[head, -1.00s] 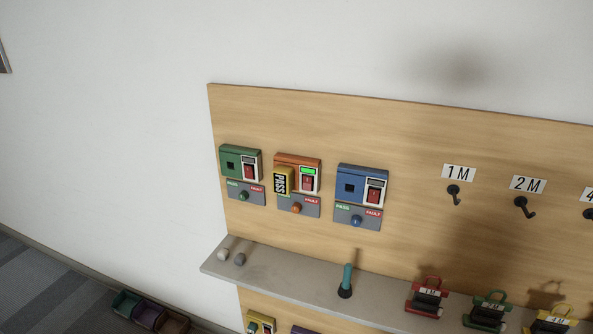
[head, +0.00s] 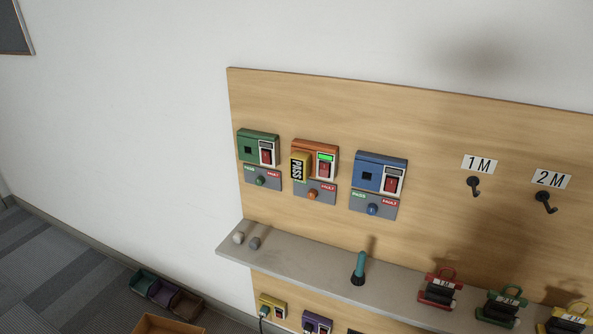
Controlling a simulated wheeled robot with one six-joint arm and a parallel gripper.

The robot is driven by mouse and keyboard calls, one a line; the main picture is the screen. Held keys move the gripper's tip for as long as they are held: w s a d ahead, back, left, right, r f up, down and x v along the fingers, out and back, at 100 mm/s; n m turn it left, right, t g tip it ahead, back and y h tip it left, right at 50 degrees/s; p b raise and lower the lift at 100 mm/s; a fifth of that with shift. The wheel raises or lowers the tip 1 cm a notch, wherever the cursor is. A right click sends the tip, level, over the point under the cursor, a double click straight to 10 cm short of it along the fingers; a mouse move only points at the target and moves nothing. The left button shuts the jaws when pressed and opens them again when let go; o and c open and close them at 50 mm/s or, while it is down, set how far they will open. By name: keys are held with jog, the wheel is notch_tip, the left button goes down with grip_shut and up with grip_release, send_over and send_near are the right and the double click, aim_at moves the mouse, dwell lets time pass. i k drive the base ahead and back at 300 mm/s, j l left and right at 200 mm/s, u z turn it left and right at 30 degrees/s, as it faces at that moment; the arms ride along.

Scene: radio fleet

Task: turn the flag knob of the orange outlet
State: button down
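The orange outlet (head: 315,147) is mounted on the wooden board between the green outlet (head: 258,136) and the blue outlet (head: 381,162). A yellow plug marked PASS (head: 299,167) sits in its socket, and a small green display (head: 325,157) is lit above its red switch (head: 324,170). Below it is a grey plate with a green PASS label at left and a red FAULT label at right. The orange flag knob (head: 313,195) is on that plate; which way it points is too small to tell. My gripper is not in view.
Hooks (head: 473,186) are at right. Bins (head: 165,292) stand on the floor at lower left.

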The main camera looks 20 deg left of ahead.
aim_at(313, 194)
jog(key=j+z, duration=0.1)
jog(key=j, duration=0.9)
jog(key=j+z, duration=0.15)
jog(key=j, duration=0.9)
jog(key=k, duration=0.05)
